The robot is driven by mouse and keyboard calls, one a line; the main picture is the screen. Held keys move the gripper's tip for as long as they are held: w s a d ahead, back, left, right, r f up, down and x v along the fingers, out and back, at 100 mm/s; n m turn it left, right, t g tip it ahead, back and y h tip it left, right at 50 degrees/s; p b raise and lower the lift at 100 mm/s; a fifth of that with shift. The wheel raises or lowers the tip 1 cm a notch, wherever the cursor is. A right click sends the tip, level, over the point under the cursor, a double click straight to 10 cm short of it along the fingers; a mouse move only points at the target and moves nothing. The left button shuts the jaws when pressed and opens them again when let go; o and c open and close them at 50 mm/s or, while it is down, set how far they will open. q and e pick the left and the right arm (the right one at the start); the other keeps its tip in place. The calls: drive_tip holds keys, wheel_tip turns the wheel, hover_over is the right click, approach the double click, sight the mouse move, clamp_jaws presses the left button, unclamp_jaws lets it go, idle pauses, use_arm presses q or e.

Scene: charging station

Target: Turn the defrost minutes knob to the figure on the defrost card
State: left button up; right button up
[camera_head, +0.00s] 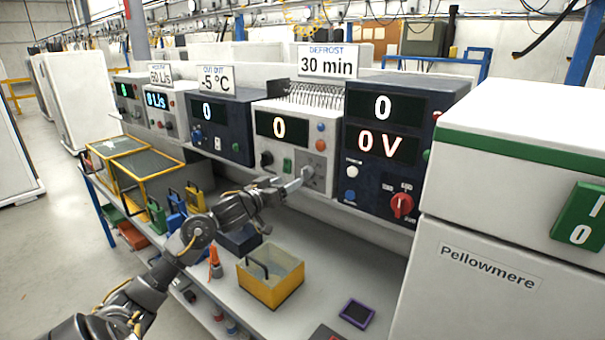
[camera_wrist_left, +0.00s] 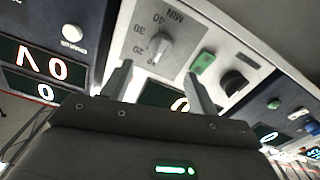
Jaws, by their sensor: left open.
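The defrost card (camera_head: 328,62) reads "DEFROST 30 min" and stands above a white control unit (camera_head: 262,150) whose display shows 0. The grey minutes knob (camera_wrist_left: 158,48) is in the left wrist view, on a panel with a scale lettered MIN and the figures 20, 30 and 40. The exact heading of its pointer is hard to tell. My left gripper (camera_wrist_left: 158,70) is open. Its two fingers point at the panel on either side of the knob, and I see no clear contact. In the head view my left gripper (camera_head: 296,180) partly covers the knob area. My right gripper is not in view.
A dark unit (camera_head: 352,170) with a red rotary switch (camera_head: 402,205) stands just right of the white unit. A green rocker (camera_wrist_left: 202,62) and a black knob (camera_wrist_left: 234,82) sit beside the minutes knob. A yellow bin (camera_head: 270,285) is on the bench below.

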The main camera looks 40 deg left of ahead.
sight(302, 175)
use_arm(q)
drive_tip(key=w+p, duration=0.2)
drive_tip(key=w, duration=0.6)
drive_tip(key=shift+w, duration=0.25)
drive_tip(key=c, duration=1)
drive_tip(key=shift+f, duration=0.1)
